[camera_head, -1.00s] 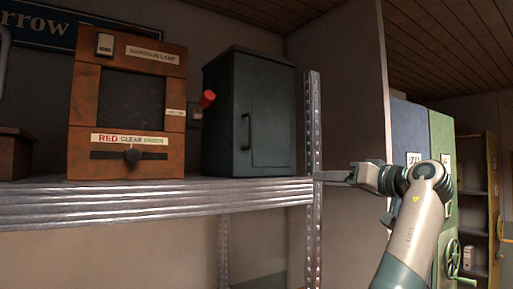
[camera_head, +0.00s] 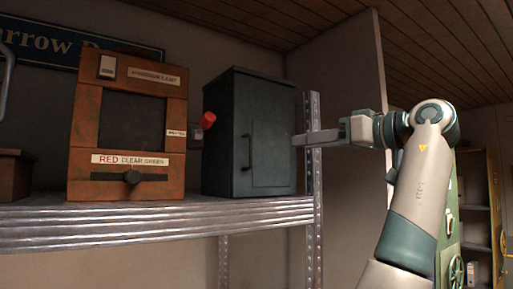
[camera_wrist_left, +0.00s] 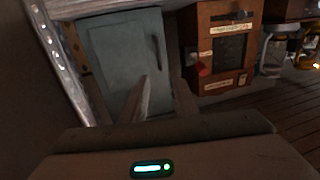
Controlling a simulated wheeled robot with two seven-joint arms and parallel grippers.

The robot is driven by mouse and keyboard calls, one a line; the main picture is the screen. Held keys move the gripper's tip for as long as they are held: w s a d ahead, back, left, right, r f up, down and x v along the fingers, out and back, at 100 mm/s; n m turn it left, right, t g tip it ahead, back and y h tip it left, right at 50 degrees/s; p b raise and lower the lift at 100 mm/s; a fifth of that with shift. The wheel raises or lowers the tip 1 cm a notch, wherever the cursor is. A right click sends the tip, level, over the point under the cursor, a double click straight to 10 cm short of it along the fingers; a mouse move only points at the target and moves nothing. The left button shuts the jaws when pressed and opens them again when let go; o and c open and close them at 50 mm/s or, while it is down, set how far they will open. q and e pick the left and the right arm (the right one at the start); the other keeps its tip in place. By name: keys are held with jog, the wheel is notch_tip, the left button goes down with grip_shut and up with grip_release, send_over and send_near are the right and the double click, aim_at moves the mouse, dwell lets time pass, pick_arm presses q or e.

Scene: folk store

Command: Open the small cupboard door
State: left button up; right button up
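The small cupboard (camera_head: 224,135) is a dark blue-grey metal box on the shelf, and its door (camera_head: 272,140) looks shut. A dark upright handle (camera_head: 248,151) is at the door's left side. My left gripper (camera_head: 297,139) comes in from the right, with its fingertips by the cupboard's right edge, level with the handle's upper part. In the left wrist view, which is upside down, the gripper (camera_wrist_left: 163,88) is open, with door (camera_wrist_left: 122,58) showing between its fingers. The handle (camera_wrist_left: 157,50) is beyond the tips. I cannot tell if they touch. My right gripper is not in view.
An orange-brown lamp box (camera_head: 177,130) with a red knob (camera_head: 208,120) at its right stands left of the cupboard. A perforated metal post (camera_head: 315,215) rises at the right end of the metal shelf (camera_head: 150,225). A wall panel (camera_head: 345,75) stands behind the arm.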

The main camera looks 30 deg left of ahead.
pick_arm(q)
jog(key=p, duration=0.7)
send_near(256, 147)
jog(key=s+a, duration=0.1)
jog(key=a, duration=0.1)
jog(key=s+a, duration=0.1)
jog(key=a, duration=0.1)
jog(key=s+a+f, duration=0.1)
jog(key=a, duration=0.1)
jog(key=shift+s+f, duration=0.1)
jog(key=shift+s, duration=0.3)
grip_shut()
dwell(0.4)
